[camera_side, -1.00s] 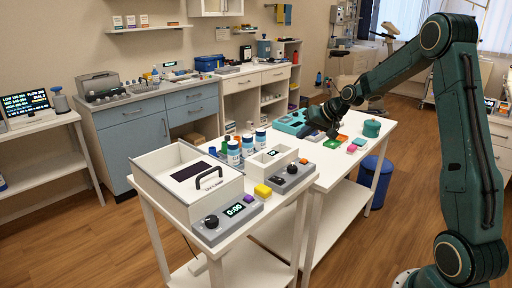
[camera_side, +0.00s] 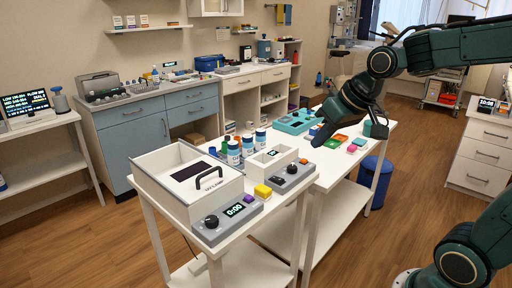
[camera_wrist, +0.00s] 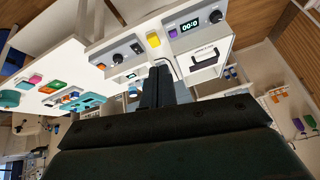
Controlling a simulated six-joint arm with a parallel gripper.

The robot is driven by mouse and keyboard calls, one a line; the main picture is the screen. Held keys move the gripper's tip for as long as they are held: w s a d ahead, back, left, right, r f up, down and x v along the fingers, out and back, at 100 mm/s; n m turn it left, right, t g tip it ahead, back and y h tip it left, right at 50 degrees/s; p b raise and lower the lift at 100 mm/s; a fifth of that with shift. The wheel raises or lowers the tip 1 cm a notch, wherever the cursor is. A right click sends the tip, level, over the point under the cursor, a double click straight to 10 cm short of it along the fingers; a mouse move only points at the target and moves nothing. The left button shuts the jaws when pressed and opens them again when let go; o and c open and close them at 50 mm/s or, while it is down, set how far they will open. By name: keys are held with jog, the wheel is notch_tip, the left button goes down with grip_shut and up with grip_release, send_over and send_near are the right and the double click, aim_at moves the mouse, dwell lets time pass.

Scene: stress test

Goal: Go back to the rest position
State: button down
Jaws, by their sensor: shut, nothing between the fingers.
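My gripper (camera_side: 318,141) is above the white work table, its fingers pointing down and to the left in the side view. In the wrist view the fingers of my gripper (camera_wrist: 162,72) are together with nothing between them. The forearm reaches in from the upper right of the side view. The hand partly hides the teal tray (camera_side: 296,122) and the coloured blocks behind it. I cannot tell how high the fingertips are above the tabletop.
A white box with a black handle (camera_side: 209,180), several bottles (camera_side: 234,152), a yellow block (camera_side: 263,191) and a grey control box (camera_side: 293,177) stand to the left. A blue bin (camera_side: 375,182) is on the floor.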

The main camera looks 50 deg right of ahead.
jog(key=s+a+f+n, duration=0.1)
jog(key=s+a, duration=0.3)
jog(key=s, duration=1)
jog(key=shift+f+n+g, duration=0.2)
jog(key=shift+n+g, duration=0.1)
jog(key=shift+n, duration=0.2)
jog(key=shift+a, duration=0.1)
